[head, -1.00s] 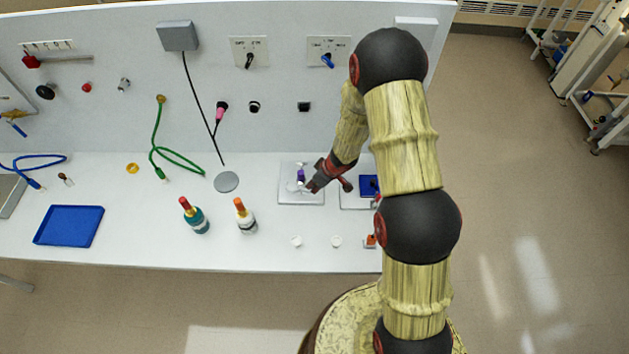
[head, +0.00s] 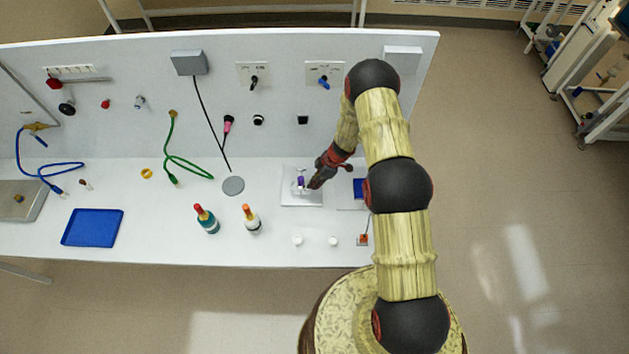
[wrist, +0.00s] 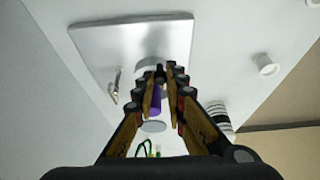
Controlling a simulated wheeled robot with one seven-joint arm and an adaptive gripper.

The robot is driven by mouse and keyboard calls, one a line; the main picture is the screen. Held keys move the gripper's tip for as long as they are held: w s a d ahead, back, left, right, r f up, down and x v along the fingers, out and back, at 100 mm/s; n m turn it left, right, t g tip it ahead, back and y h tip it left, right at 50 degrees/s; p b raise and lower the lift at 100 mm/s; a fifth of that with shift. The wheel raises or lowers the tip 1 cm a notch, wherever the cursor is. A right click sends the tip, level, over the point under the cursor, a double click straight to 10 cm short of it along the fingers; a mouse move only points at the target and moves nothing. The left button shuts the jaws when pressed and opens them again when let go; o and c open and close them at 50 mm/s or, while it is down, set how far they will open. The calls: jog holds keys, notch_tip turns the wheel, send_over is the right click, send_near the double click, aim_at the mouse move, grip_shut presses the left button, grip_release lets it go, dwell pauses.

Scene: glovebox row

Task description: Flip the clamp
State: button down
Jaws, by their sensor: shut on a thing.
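The clamp stands on a pale square plate (head: 301,200) on the bench, and its purple handle (head: 299,182) shows just left of my gripper (head: 313,185). In the wrist view, the purple handle (wrist: 155,103) lies between the fingers of my gripper (wrist: 161,75). The fingers are close together on it. The plate (wrist: 110,40) spreads behind the fingertips, with a small metal piece (wrist: 114,87) on its left part. The fingers hide much of the clamp's body, so its arm's exact angle is unclear.
Two bottles with orange-red tops, one green (head: 206,220) and one white (head: 251,220), stand left of the plate. Two small white caps (head: 297,240) lie in front. A blue piece (head: 359,188) is right, partly behind my arm. A panel wall (head: 290,130) rises behind.

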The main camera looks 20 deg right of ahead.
jog(key=w+n, duration=0.1)
jog(key=n+g, duration=0.1)
jog(key=n, duration=0.1)
jog(key=shift+w+a+b, duration=0.1)
jog(key=shift+w+b, duration=0.25)
jog(key=shift+w, duration=0.05)
jog(key=shift+w+a+n+g+b, duration=0.2)
jog(key=shift+w+n+g+b, duration=0.25)
jog(key=shift+n, duration=0.65)
jog(key=c, duration=1.8)
grip_release()
jog(key=shift+a, duration=0.1)
jog(key=shift+c, duration=0.2)
jog(key=v, duration=1.2)
jog(key=shift+d, duration=0.2)
jog(key=shift+f, duration=0.1)
